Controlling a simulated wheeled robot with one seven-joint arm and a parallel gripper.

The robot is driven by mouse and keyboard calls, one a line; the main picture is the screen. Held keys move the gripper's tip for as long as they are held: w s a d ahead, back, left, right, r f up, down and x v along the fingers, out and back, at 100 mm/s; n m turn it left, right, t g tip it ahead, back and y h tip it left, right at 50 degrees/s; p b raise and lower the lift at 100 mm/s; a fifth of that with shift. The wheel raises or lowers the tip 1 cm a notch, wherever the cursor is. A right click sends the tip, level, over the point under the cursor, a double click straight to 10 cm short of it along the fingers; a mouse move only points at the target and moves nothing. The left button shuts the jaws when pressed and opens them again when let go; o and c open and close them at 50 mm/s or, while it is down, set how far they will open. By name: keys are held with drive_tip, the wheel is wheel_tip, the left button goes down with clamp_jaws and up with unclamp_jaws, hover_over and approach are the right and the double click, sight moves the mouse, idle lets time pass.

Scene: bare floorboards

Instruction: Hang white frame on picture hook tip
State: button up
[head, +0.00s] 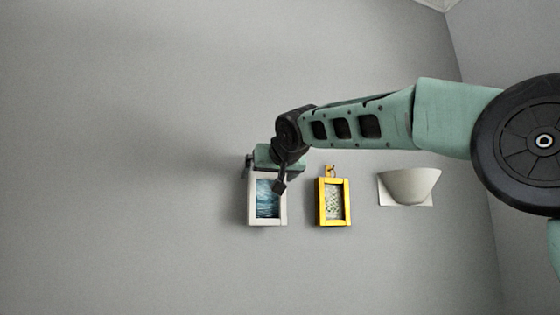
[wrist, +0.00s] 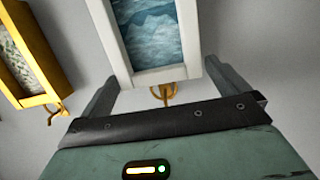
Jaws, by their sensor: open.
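The white frame (head: 252,205) with a blue, watery picture is upright against the grey wall in the head view. In the wrist view the white frame (wrist: 158,75) appears inverted, and a gold picture hook (wrist: 167,94) shows just beyond its top edge. The frame looks to be at the hook, but I cannot tell whether it bears on the tip. My gripper (head: 264,176) is at the frame's top edge. In the wrist view my gripper (wrist: 160,72) is open, with one finger on each side of the frame's top; the right finger is close to its side.
A yellow frame (head: 320,203) hangs to the right on its own gold hook (head: 330,170). A pale bowl-shaped wall fixture (head: 408,187) is farther right. The wall left of and below the white frame is bare.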

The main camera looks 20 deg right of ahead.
drive_tip(key=b+v, duration=0.7)
drive_tip(key=v, duration=0.9)
drive_tip(key=shift+s, duration=0.25)
drive_tip(key=shift+r, duration=0.1)
drive_tip(key=s+a+f+n+g+y+b, duration=0.1)
drive_tip(key=a+f+n+g, duration=0.2)
drive_tip(key=f, duration=0.9)
drive_tip(key=s+a+f+n+g+y+b, duration=0.15)
drive_tip(key=a+f, duration=0.35)
drive_tip(key=f, duration=0.7)
drive_tip(key=s+a+f+n+g+b, duration=0.1)
drive_tip(key=a+f+g, duration=0.25)
drive_tip(key=f, duration=0.95)
drive_tip(key=s+d+f+n+g+h+b, duration=0.1)
drive_tip(key=s+d+f+g, duration=0.1)
drive_tip(key=s+f, duration=0.9)
drive_tip(key=s+d+f+n+g+h+b, duration=0.1)
drive_tip(key=s+d+f+g, duration=0.2)
drive_tip(key=s+f, duration=0.9)
wheel_tip(320, 180, down, 8)
drive_tip(key=g, duration=0.2)
drive_tip(key=shift+f+g+b, duration=0.2)
drive_tip(key=shift+g+b, duration=0.1)
drive_tip(key=shift+b, duration=0.05)
drive_tip(key=shift+d, duration=0.1)
